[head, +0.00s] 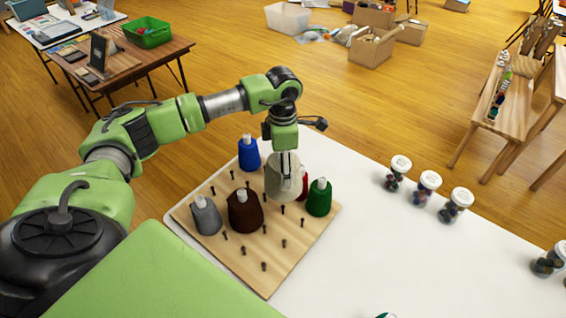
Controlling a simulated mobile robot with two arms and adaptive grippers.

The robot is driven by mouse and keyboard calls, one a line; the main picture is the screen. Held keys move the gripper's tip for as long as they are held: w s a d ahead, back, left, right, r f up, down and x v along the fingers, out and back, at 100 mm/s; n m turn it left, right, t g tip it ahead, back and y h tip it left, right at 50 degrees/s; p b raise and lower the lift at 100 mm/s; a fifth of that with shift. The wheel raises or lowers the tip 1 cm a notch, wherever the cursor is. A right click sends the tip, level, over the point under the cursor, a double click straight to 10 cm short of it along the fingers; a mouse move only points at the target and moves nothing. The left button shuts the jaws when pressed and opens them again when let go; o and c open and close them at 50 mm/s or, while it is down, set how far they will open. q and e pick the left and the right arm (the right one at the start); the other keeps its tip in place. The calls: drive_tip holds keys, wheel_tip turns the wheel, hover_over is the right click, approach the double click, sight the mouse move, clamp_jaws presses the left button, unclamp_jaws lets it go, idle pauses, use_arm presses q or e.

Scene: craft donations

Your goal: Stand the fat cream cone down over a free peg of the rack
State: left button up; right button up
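The fat cream cone (281,182) is upright at the back part of the wooden peg rack (285,262). My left gripper (288,165) points down at its top, with the fingers closed in on it. I cannot tell whether its base touches the board or hangs just above it. A red cone (304,183) is partly hidden behind it. Blue (249,155), green (319,198), dark brown (244,212) and grey (206,216) cones stand on the rack. Several bare dark pegs show at the front and left. My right gripper is out of view.
The rack lies on a white table (400,262). Several white-lidded jars (427,187) stand to its right. A teal and white thing (386,315) is cut off at the bottom edge. The table between rack and jars is clear. A wooden bench (505,115) stands beyond.

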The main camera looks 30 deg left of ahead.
use_arm(q)
wheel_tip(320, 180, down, 8)
drive_tip(key=b, duration=0.5)
drive_tip(key=shift+b, duration=0.35)
drive_tip(key=shift+r, duration=0.1)
drive_tip(key=shift+f+b, duration=2.2)
drive_tip(key=shift+f, duration=0.65)
drive_tip(key=shift+f, duration=0.25)
drive_tip(key=o, duration=1.5)
